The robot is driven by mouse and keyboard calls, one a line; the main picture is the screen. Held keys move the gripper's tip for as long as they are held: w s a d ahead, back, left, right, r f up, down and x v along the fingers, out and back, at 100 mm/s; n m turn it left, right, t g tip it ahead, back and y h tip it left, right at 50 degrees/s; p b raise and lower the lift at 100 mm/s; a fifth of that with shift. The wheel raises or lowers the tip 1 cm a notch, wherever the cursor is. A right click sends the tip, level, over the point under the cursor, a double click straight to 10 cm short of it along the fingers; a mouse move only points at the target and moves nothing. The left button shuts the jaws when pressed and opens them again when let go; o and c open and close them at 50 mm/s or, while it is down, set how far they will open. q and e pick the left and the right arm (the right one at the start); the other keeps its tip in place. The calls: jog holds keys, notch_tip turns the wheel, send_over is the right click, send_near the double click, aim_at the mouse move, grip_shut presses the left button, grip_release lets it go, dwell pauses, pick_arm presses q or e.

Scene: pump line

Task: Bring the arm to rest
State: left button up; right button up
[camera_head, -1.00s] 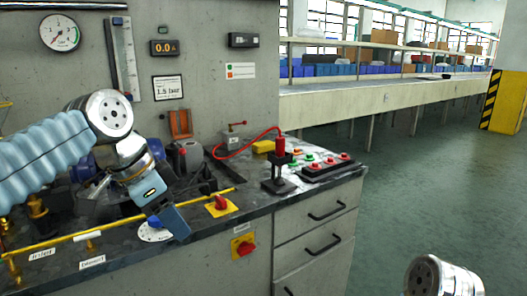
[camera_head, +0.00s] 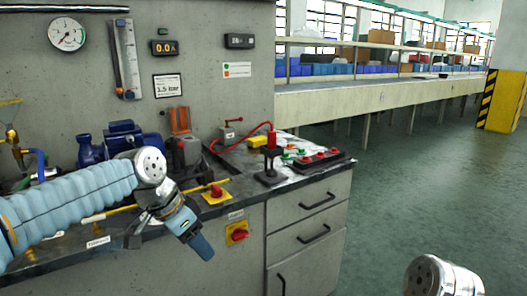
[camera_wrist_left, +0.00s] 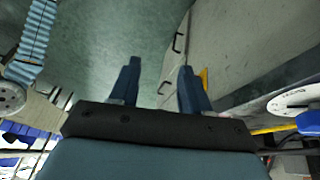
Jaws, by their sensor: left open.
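My left arm (camera_head: 75,205), in a ribbed light-blue sleeve, comes in from the left in the head view. Its left gripper (camera_head: 194,240) hangs in front of the bench's front edge, pointing down and to the right. In the left wrist view the left gripper (camera_wrist_left: 158,68) has its two blue fingers apart, with only floor and cabinet front showing between them. It is empty. Part of my right arm (camera_head: 442,277) shows at the bottom right of the head view; its gripper is out of view.
The bench top (camera_head: 232,187) carries a blue pump (camera_head: 122,142), a red rotary switch (camera_head: 216,191) and a push-button box (camera_head: 318,158). A second red switch (camera_head: 237,233) sits on the front beside drawers (camera_head: 308,215). The wrist view shows a white dial (camera_wrist_left: 290,100). Green floor to the right is clear.

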pick_arm(q)
jog(key=d+f+n+g, duration=0.1)
jog(key=d+f+n, duration=0.1)
jog(key=f, duration=1.2)
jog(key=d+f+n, duration=0.1)
jog(key=f+n, duration=0.2)
jog(key=f, duration=1)
jog(key=s+f+n, duration=0.6)
jog(key=s+f, duration=1.2)
jog(key=f, duration=0.2)
jog(key=shift+s+f+g, duration=0.15)
jog(key=shift+s+g, duration=0.15)
jog(key=shift+d, duration=0.1)
